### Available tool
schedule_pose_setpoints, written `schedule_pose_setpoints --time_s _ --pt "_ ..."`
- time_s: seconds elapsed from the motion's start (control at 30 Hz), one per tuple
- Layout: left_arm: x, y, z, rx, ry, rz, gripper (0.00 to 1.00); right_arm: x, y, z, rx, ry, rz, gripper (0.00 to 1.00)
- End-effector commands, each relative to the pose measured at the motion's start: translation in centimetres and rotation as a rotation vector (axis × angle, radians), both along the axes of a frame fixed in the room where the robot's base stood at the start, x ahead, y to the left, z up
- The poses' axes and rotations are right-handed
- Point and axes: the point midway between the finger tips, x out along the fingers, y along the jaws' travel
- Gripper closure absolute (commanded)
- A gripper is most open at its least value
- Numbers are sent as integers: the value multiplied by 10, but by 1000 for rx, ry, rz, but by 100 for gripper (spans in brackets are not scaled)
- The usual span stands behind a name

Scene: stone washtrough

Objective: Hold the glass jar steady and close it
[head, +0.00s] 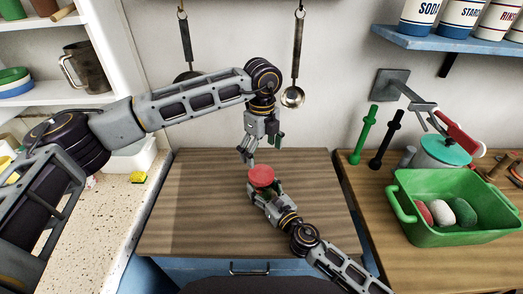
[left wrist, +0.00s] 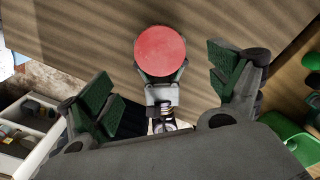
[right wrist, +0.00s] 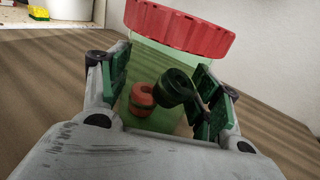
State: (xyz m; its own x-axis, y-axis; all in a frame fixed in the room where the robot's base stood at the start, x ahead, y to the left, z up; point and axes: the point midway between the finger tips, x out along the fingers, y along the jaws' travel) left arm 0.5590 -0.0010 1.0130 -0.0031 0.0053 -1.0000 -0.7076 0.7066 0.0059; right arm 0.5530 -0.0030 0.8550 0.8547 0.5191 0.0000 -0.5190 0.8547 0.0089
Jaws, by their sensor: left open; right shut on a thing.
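The glass jar (right wrist: 150,65) stands on the wooden worktop, clear with a greenish tint, with red and dark green ring-shaped things showing in it. A red ridged lid (head: 261,176) sits on its mouth; whether it is screwed tight I cannot tell. The lid shows as a round red disc in the left wrist view (left wrist: 160,50). My right gripper (right wrist: 163,92) is shut on the jar's body from both sides, below the lid. My left gripper (head: 260,148) is open and empty, pointing down above and slightly behind the lid, apart from it.
The wooden worktop (head: 200,215) around the jar is clear. A green basin (head: 450,235) with several coloured lumps stands at the right, near a teal-lidded pot (head: 445,150) and upright green and black rods. Two utensils hang on the back wall, near my left arm.

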Motion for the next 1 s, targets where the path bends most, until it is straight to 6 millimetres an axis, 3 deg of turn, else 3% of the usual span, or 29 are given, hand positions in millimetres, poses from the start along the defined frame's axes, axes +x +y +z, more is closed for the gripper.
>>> schedule_pose_setpoints --time_s 0.7,1.0 --pt "0 1 -67 1 1 0 9 0 0 -1 0 1 0 100" --pt "0 1 -78 0 0 0 9 0 0 -1 0 1 0 100"
